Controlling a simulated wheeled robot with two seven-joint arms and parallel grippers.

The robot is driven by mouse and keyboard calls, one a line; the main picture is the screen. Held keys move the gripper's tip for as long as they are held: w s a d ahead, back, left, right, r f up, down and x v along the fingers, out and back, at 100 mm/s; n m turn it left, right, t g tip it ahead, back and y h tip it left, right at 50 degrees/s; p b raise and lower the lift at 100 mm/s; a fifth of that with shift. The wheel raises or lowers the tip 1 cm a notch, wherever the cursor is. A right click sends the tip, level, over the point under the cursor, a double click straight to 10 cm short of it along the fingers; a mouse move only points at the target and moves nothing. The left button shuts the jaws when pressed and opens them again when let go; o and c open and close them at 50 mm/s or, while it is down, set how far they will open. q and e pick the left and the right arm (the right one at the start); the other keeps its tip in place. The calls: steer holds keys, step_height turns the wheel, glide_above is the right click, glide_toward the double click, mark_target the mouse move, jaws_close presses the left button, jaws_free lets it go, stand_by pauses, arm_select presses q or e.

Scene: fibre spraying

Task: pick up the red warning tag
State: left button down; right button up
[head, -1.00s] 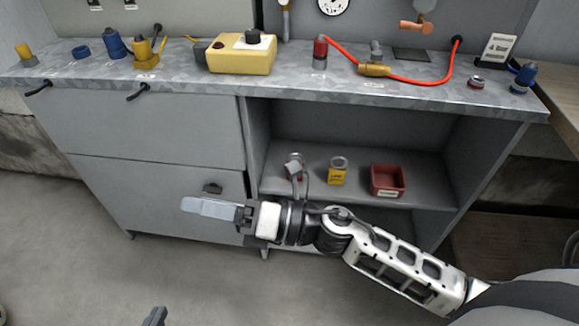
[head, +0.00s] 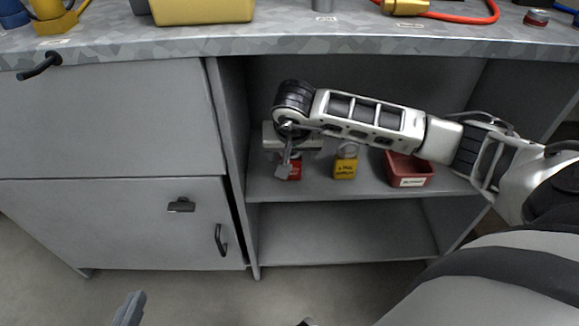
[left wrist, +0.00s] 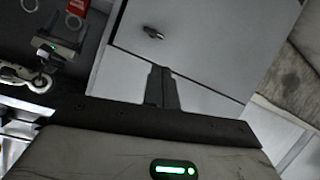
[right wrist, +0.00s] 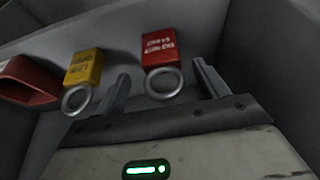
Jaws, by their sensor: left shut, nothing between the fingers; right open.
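The red warning tag (right wrist: 160,48), a red block with white lettering and a metal ring, stands on the cabinet's upper shelf. In the head view the red tag (head: 294,173) is partly hidden behind my right gripper. In the right wrist view my right gripper (right wrist: 161,71) is open, with one finger on each side of the tag's ring; I cannot tell whether they touch it. The tag also shows at the top edge of the left wrist view (left wrist: 77,6). My left gripper (head: 132,300) is shut and empty, low in front of the cabinet.
A yellow tag (head: 346,168) with a ring stands right of the red one, then a red bin (head: 408,172). The shelf board (head: 340,190) carries them, below the worktop (head: 280,40). The lower compartment (head: 340,232) is empty. A closed drawer and door are at left.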

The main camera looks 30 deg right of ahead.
mark_target(291, 159)
steer(key=x, duration=0.3)
steer(key=shift+s+a+f+b, duration=0.1)
steer(key=shift+a+b, duration=0.05)
steer(key=shift+b, duration=0.25)
steer(key=shift+f, duration=0.4)
steer(key=c, duration=1.1)
arm_select(q)
steer(key=shift+d+r+t+h, duration=0.15)
steer(key=shift+r+t+h, duration=0.15)
steer(key=shift+r, duration=0.25)
arm_select(e)
steer(key=shift+r, duration=0.1)
